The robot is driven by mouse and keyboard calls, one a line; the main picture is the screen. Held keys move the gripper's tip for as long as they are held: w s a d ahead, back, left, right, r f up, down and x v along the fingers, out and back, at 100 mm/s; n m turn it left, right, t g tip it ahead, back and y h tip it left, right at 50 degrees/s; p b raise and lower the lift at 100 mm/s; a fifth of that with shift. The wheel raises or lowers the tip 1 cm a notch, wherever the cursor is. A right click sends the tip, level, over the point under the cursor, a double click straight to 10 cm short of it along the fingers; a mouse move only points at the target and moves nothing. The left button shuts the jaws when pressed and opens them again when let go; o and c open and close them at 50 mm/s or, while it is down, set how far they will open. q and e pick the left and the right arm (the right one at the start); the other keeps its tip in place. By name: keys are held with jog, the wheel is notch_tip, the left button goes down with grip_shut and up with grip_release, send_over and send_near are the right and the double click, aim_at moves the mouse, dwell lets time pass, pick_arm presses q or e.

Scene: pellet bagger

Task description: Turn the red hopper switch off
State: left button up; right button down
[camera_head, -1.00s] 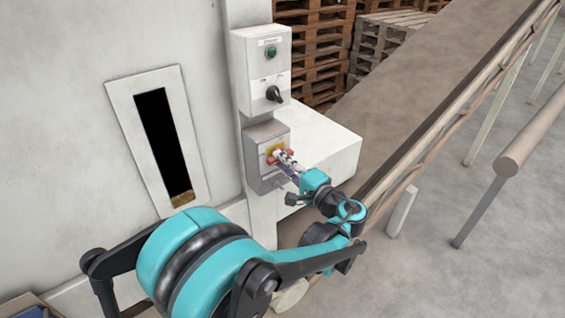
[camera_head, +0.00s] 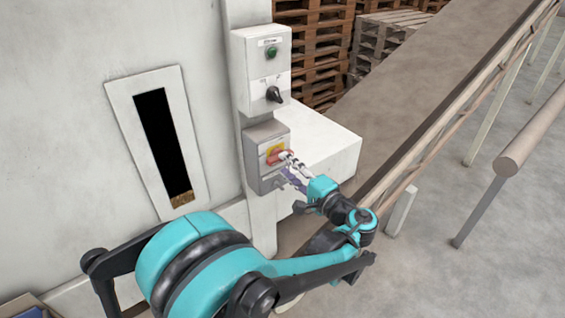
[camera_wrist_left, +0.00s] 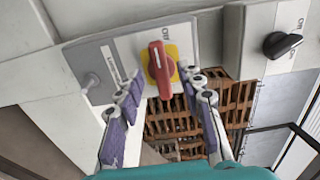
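The red hopper switch (camera_head: 276,157) is a red handle on a yellow plate, on the lower grey box of the white post. In the head view its handle lies roughly sideways. In the left wrist view the red handle (camera_wrist_left: 160,70) points along the picture's height, with lettering near its ends too small to read surely. My left gripper (camera_head: 290,165) is just in front and to the right of the switch. In the left wrist view its fingers (camera_wrist_left: 164,78) are spread, one on each side of the handle's line, with nothing held. My right gripper is not in view.
An upper box (camera_head: 262,70) carries a green button (camera_head: 271,52) and a black rotary knob (camera_head: 273,94). A white block (camera_head: 325,145) stands beside the post. A conveyor belt (camera_head: 430,75) runs up to the right. Wooden pallets (camera_head: 315,45) are stacked behind.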

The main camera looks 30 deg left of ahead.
pick_arm(q)
jog(key=v, duration=0.9)
jog(key=s+a+f+g+h+b, duration=0.1)
jog(key=s+a+f+h+b, duration=0.2)
jog(key=f, duration=0.4)
jog(key=s+a+f+h+b, duration=0.2)
jog(key=f+h+b, duration=0.15)
jog(key=f, duration=0.35)
jog(key=s+d+f+n+t+h+b, duration=0.1)
jog(key=s+d+f+n+h+b, duration=0.3)
jog(key=s+d+f+h, duration=0.4)
notch_tip(320, 180, down, 3)
jog(key=shift+s+d+f+h+b, duration=0.1)
jog(key=shift+s+d+h+b, duration=0.15)
jog(key=shift+d+h+b, duration=0.6)
jog(key=shift+a, duration=0.25)
